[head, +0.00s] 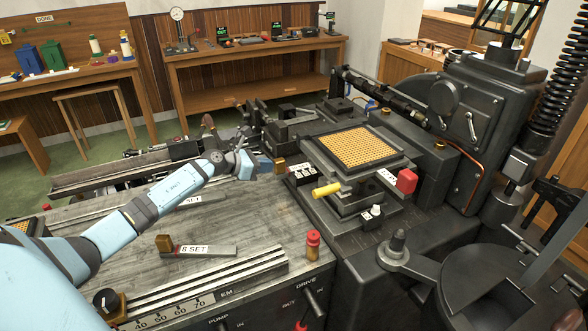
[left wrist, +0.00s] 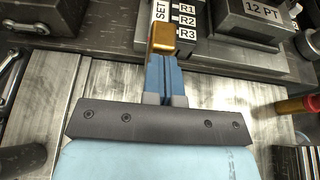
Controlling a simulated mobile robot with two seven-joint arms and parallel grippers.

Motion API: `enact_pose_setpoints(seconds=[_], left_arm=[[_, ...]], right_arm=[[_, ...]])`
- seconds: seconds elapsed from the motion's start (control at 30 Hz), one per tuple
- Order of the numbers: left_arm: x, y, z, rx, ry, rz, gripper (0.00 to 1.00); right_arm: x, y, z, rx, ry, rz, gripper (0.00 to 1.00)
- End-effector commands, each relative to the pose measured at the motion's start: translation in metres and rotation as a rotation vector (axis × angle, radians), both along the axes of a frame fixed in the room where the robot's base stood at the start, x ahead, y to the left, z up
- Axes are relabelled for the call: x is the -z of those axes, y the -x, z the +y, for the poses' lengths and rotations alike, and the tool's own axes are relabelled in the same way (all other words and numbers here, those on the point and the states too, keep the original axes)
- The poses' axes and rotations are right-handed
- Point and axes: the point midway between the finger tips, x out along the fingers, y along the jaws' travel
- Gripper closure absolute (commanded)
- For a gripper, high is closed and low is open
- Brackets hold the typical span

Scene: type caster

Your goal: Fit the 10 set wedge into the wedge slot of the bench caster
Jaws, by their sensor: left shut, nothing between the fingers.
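A wedge with a brass end block (head: 279,166) lies at the near left edge of the bench caster (head: 352,150), beside its small labelled blocks. In the left wrist view the brass block (left wrist: 162,40) sits just beyond my fingertips. A "SET" label shows past it, but its number is hidden. My left gripper (head: 266,167) is shut and empty, its blue fingers (left wrist: 164,75) right behind the brass block. I cannot tell whether they touch. How deep the wedge sits is hidden. My right gripper is not in view.
A wedge marked "8 SET" (head: 207,251) lies on the bench, with another "SET" wedge (head: 205,200) partly behind my left arm. A ruled rail (head: 200,290) runs along the front.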

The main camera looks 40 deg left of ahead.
Motion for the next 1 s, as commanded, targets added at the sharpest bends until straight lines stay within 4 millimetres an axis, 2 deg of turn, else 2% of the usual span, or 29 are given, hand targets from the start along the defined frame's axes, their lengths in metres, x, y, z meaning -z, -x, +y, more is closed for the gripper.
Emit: enact_pose_setpoints(seconds=[0.27, 1.0], left_arm=[[0.0, -0.001, 0.0, 0.0, 0.0, 0.0, 1.0], [0.001, -0.02, -0.011, 0.001, 0.0, 0.001, 1.0]], right_arm=[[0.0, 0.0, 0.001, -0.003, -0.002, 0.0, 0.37], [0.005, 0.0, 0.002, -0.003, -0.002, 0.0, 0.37]])
